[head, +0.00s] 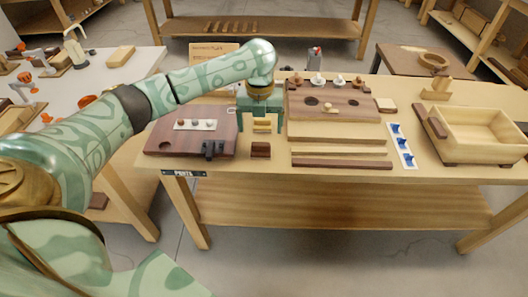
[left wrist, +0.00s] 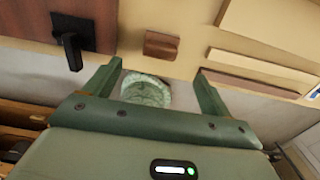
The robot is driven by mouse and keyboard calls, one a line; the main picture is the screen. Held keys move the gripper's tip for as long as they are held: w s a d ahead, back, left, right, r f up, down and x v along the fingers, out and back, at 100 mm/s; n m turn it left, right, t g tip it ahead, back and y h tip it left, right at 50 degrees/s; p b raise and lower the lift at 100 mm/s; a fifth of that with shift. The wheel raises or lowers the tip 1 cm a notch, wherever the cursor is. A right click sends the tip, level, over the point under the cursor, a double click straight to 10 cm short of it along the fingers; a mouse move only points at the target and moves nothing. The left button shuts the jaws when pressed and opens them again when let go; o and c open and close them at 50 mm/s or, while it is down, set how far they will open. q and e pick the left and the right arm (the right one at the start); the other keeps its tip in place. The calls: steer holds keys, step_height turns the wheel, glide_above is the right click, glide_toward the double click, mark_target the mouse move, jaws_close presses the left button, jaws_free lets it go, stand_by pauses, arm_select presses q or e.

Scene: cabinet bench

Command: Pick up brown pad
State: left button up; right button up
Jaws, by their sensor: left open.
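A small brown block, which looks like the brown pad (head: 260,150), lies near the front edge of the bench, right of the dark red-brown board. It also shows in the left wrist view (left wrist: 162,44), beyond and between my fingertips. My left gripper (head: 261,126) is open and empty, pointing down over the bench behind the brown pad in the head view. In the left wrist view my left gripper (left wrist: 158,66) has its two green fingers wide apart, with the pad clear of them. My right gripper is not in view.
Left of the pad is a dark board (head: 185,146) with a black latch piece (head: 213,149).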

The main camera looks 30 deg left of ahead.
mark_target(260, 145)
arm_select(q)
step_height(260, 145, down, 4)
steer(key=shift+w+r+b, duration=0.1)
steer(key=shift+b, duration=0.5)
steer(key=shift+f, duration=0.4)
step_height(260, 145, down, 5)
steer(key=b, duration=0.3)
steer(key=shift+f+b, duration=0.1)
steer(key=shift+b, duration=0.2)
steer(key=shift+r, duration=0.2)
steer(key=c, duration=1.1)
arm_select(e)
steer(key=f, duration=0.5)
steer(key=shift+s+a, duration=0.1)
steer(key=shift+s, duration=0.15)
